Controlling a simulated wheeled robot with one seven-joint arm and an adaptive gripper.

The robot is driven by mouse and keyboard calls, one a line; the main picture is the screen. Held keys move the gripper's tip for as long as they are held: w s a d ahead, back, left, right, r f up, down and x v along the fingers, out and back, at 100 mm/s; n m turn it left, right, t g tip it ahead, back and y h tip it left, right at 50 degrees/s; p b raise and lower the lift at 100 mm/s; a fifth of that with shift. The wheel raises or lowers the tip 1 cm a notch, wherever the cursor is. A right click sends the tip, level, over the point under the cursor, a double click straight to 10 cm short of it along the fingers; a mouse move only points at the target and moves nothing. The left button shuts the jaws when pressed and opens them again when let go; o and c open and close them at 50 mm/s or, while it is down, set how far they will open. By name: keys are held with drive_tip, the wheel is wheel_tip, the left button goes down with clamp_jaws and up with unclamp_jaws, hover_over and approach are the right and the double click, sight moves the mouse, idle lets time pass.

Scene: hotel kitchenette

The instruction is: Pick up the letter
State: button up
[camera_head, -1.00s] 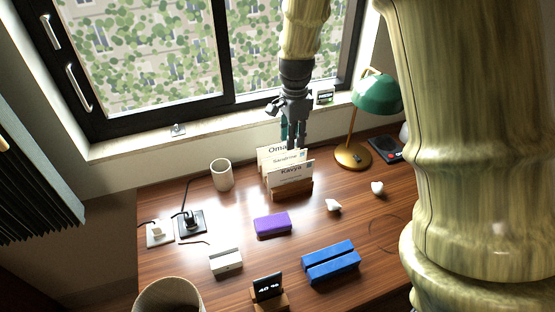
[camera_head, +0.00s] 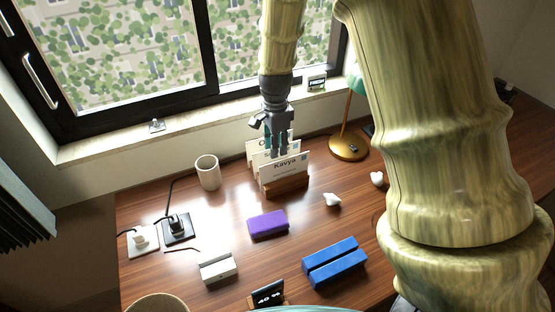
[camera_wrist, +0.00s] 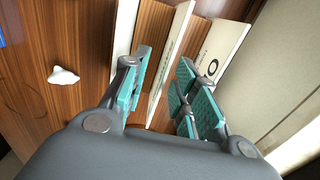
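Several white letter cards stand upright in a wooden holder (camera_head: 288,187) on the desk. The front card (camera_head: 288,166) reads "Kavya"; two more stand behind it, partly hidden. My gripper (camera_head: 278,148) points down into the cards from above. In the wrist view my gripper (camera_wrist: 166,78) is open, with teal-padded fingers on both sides of the middle letter (camera_wrist: 172,55). A gap shows between the pads and this letter. The front card (camera_wrist: 124,30) is left of the left finger. The back card (camera_wrist: 222,48), marked "O", is partly behind the right fingers.
A white cup (camera_head: 207,173) stands left of the holder and a lamp with a brass base (camera_head: 348,147) right of it. A purple block (camera_head: 268,224), blue block (camera_head: 335,262) and white pebble (camera_head: 332,200) lie in front. The window sill (camera_head: 120,143) is behind.

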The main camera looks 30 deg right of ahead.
drive_tip(key=shift+f, duration=0.55)
drive_tip(key=f, duration=0.2)
drive_tip(key=f+p, duration=0.1)
drive_tip(key=shift+w+d+f, duration=0.3)
drive_tip(key=shift+d, duration=0.1)
drive_tip(key=shift+f, duration=0.65)
clamp_jaws()
